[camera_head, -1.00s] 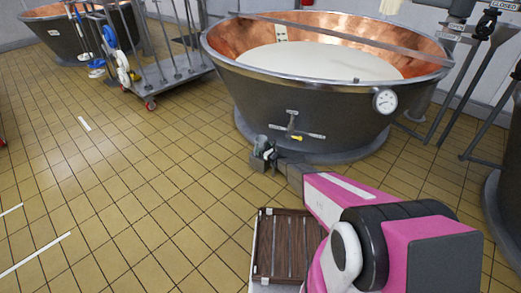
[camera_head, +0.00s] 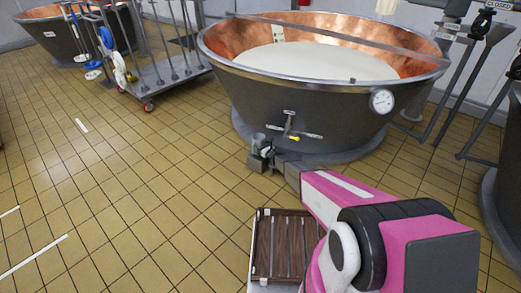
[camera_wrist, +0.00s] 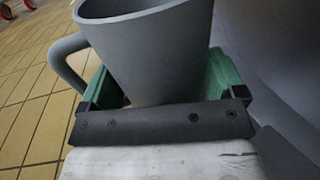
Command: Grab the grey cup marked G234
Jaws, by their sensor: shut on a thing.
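A grey cup (camera_wrist: 150,50) with a handle on its left fills the upper middle of the wrist view. My gripper (camera_wrist: 168,82) has its green-padded fingers on either side of the cup and is shut on it. In the head view the cup (camera_head: 259,139) is small and sits in my gripper (camera_head: 262,153), in front of the near vat. No G234 mark can be read. The lower part of the cup is hidden behind the gripper in the wrist view.
A large dark vat (camera_head: 290,98) with copper lining and white liquid stands just beyond my gripper. A wheeled rack (camera_head: 165,75) stands at the upper left, with another vat (camera_head: 60,38) behind. A slatted wooden crate top (camera_head: 283,265) lies near me. Tiled floor at left is clear.

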